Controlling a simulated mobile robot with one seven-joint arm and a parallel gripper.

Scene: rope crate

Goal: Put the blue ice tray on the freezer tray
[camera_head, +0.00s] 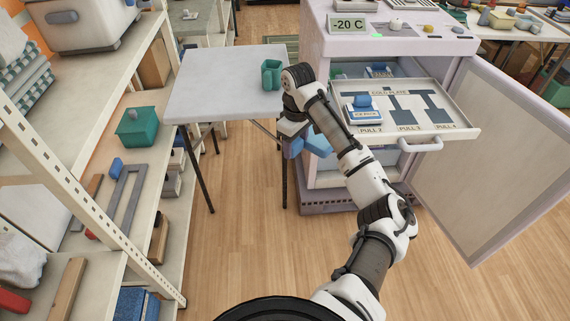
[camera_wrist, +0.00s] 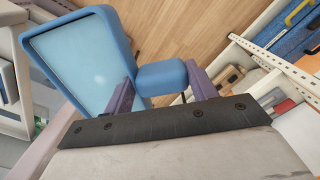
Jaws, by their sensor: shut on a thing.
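The blue ice tray (camera_wrist: 85,65), a shallow framed tray with a pale blue inside, hangs from my gripper (camera_wrist: 162,80). The two purple fingers are shut on the blue block-shaped grip at its edge. In the head view the ice tray (camera_head: 319,143) is partly hidden by my arm, in the air beside the freezer's left front. My gripper (camera_head: 292,139) is near the right edge of the grey table. The freezer tray (camera_head: 466,132), white with dark grey marked places, is pulled out to the right of and above the ice tray. My gripper is apart from it.
An ice pack (camera_head: 364,116) with a blue grip occupies the freezer tray's left place; the middle and right places look bare. The freezer door (camera_head: 500,160) stands open at right. A green holder (camera_head: 271,74) stands on the grey table (camera_head: 215,85). Shelving (camera_head: 85,185) lines the left.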

